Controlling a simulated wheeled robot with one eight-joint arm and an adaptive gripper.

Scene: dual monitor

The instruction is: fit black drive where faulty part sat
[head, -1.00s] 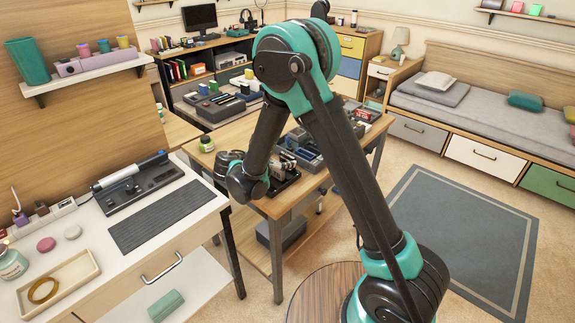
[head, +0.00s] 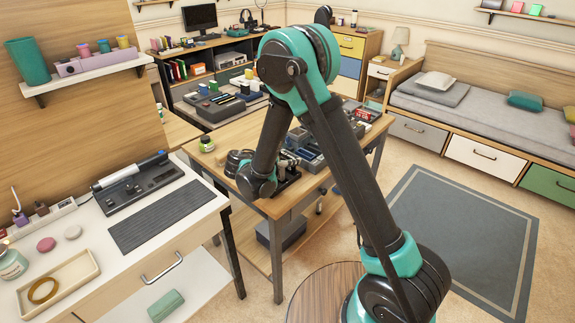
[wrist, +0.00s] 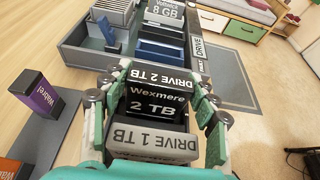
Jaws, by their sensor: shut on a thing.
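The black drive (wrist: 152,104), marked Wexmere 2 TB, is between the fingers of my gripper (wrist: 160,98) in the wrist view. My gripper is shut on its two sides. A grey drive (wrist: 150,145) marked 1 TB stands directly in front of the black one, nearer the camera. I cannot tell whether the two touch, and the black drive's lower end is hidden.
A grey compartment tray (wrist: 85,62) lies beyond the drives, holding an 8 GB module (wrist: 163,14) and blue parts (wrist: 160,50). A purple box (wrist: 42,98) stands at the left. The white desk (head: 190,225) is left of the table.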

